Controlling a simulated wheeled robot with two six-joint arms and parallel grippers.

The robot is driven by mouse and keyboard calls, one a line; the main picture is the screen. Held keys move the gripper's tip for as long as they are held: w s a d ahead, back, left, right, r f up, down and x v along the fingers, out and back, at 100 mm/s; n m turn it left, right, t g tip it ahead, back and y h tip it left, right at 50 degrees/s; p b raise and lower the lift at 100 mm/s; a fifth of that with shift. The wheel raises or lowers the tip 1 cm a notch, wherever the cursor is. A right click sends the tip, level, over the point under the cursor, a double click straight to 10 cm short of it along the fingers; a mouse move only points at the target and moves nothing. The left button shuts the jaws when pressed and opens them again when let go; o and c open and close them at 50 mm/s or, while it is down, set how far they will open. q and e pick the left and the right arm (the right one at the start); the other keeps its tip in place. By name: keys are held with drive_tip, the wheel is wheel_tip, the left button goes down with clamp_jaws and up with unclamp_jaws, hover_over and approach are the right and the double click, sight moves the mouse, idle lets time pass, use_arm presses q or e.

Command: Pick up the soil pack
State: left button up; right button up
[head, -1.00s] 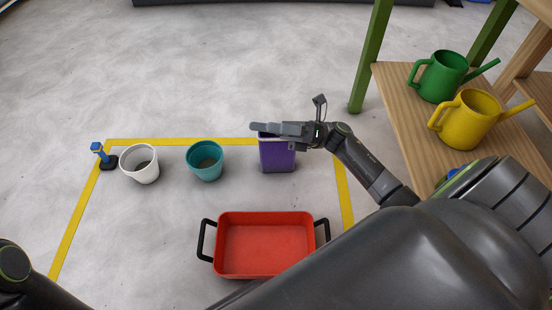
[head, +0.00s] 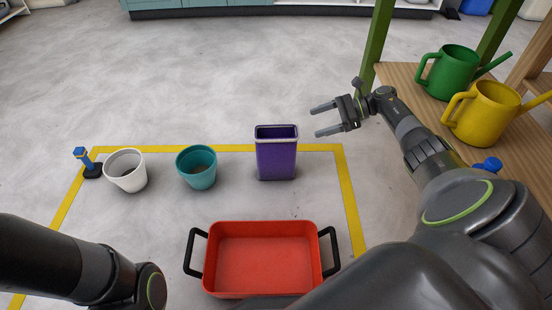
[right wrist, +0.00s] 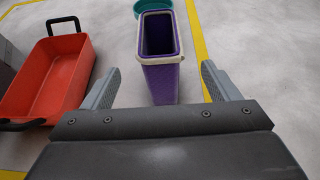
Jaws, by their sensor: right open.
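The only thing that could be the soil pack is a purple upright box-like container (head: 276,158), open at the top with a pale rim. It stands on the floor inside the yellow-taped area. It also shows in the right wrist view (right wrist: 161,82), ahead of and between the finger tips. My right gripper (head: 316,121) is open and empty, to the right of the purple container and apart from it, its fingers pointing left. My left arm shows at the lower left; its gripper is out of view.
A teal pot (head: 197,178), a white pot (head: 127,182) and a small blue-handled tool (head: 82,154) stand left of the container. A red tray (head: 262,225) with black handles lies nearer. Green (head: 455,72) and yellow (head: 488,112) watering cans stand on a wooden shelf (head: 405,76) at right.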

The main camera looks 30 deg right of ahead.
sight(281, 135)
drive_tip(key=b+x, duration=0.2)
drive_tip(key=x, duration=0.6)
drive_tip(key=shift+a+f, duration=0.1)
drive_tip(key=shift+f, duration=0.05)
drive_tip(key=b+x, duration=0.3)
drive_tip(key=x, duration=0.1)
drive_tip(key=shift+s+a+f+b, duration=0.1)
drive_tip(key=shift+a+f+b, duration=0.05)
drive_tip(key=shift+f+b, duration=0.2)
drive_tip(key=shift+w+a, duration=0.25)
drive_tip(key=shift+a, duration=0.1)
drive_tip(key=c, duration=1.7)
drive_tip(key=shift+o, duration=0.2)
drive_tip(key=shift+r, duration=0.2)
